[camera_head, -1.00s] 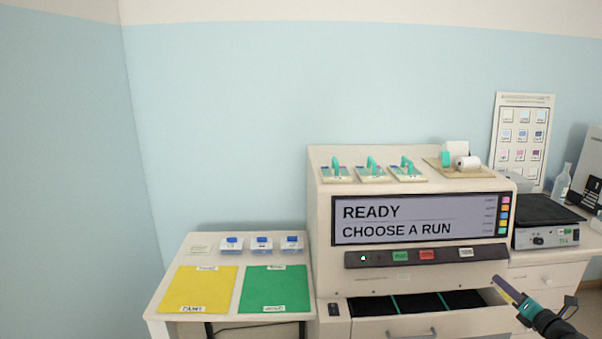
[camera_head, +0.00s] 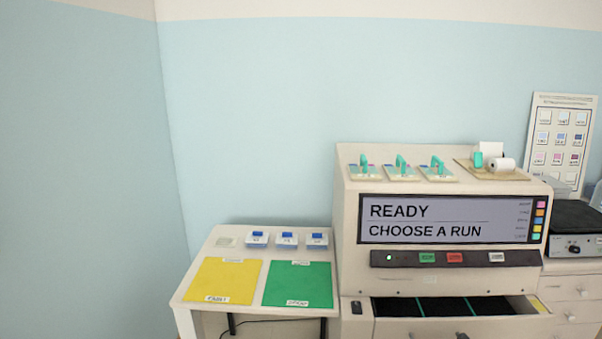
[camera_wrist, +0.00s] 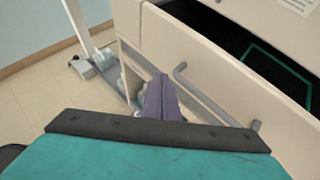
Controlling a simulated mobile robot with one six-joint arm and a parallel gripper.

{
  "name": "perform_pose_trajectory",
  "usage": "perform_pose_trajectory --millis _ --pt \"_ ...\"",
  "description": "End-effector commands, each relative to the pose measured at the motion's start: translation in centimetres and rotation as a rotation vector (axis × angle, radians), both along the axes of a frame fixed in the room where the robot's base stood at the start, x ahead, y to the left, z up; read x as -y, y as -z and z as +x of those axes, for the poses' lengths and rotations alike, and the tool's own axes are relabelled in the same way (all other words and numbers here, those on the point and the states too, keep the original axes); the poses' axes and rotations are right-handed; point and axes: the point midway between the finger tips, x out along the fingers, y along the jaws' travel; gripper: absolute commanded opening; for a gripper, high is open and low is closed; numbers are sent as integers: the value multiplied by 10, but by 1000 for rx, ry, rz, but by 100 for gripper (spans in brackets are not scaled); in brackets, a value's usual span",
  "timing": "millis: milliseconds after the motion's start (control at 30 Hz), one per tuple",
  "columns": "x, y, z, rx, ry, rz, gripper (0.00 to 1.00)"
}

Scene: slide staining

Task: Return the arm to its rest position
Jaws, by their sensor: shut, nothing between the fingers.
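My gripper (camera_wrist: 160,98) shows in the wrist view, its purple-grey fingers closed together with nothing between them. It hangs in front of the staining machine's open drawer (camera_wrist: 215,65), close to the drawer's bar handle (camera_wrist: 185,85); whether it touches the handle I cannot tell. In the head view the gripper is not clearly visible. The staining machine (camera_head: 350,215) shows "READY CHOOSE A RUN" on its screen (camera_head: 450,221). Its drawer (camera_head: 400,328) is pulled open, with dark compartments split by green lines.
A side table (camera_head: 190,290) on the left holds a yellow mat (camera_head: 222,281), a green mat (camera_head: 297,285) and small blue-topped boxes (camera_head: 287,240). Racks with green handles (camera_head: 401,170) stand on the machine. A scale (camera_head: 575,245) is at the right. Floor (camera_wrist: 45,100) shows beyond the drawer.

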Motion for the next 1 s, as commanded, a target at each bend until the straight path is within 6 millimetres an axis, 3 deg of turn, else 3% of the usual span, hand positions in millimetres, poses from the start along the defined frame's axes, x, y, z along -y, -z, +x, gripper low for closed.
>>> perform_pose_trajectory --millis 33,200,500,733,1000 --pt "-22 16 -7 -13 -68 -43 0" --pt "-85 67 -37 -44 -326 -203 0" --pt "-176 146 -116 -54 -855 -452 0" --pt "-222 193 -190 -23 -1298 -588 0" --pt "-245 230 -279 51 -1845 -671 0"
